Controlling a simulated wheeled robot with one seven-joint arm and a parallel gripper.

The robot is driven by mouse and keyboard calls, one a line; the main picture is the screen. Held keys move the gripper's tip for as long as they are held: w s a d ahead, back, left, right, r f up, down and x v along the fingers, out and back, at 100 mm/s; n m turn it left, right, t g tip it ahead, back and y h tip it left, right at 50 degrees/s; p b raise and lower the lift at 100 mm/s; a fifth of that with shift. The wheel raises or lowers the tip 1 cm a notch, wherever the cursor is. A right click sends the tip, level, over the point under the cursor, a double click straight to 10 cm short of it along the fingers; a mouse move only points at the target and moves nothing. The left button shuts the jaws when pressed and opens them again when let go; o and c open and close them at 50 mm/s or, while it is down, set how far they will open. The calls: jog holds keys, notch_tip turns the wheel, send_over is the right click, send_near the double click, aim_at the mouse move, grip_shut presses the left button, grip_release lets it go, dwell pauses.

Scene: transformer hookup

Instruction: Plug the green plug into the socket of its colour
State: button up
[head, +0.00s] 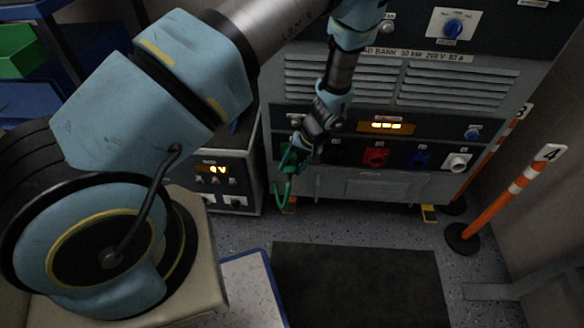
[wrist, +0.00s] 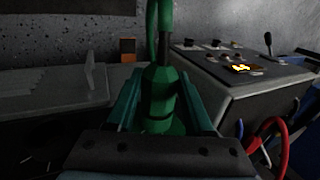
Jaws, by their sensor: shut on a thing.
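My gripper (head: 298,152) is at the left end of the load bank's socket row in the head view. It is shut on the green plug (wrist: 160,92), which stands between the two fingers in the wrist view. The plug's green cable (head: 283,190) hangs in a loop below the gripper. The red socket (head: 375,157), blue socket (head: 419,160) and white socket (head: 457,162) are to the right along the row. Green shows around the gripper, but the green socket cannot be told apart from the plug there. Whether the plug is in a socket is hidden.
The load bank (head: 400,125) has a lit yellow display. A smaller instrument box (head: 222,170) with a lit readout stands to its left. Orange-white posts (head: 515,190) stand at the right. A dark mat (head: 350,285) lies on the floor in front.

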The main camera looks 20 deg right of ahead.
jog(key=shift+w+d, duration=0.1)
jog(key=shift+w, duration=0.1)
jog(key=o, duration=1.6)
jog(key=shift+c, duration=0.2)
jog(key=p+v, duration=0.4)
jog(key=v, duration=0.3)
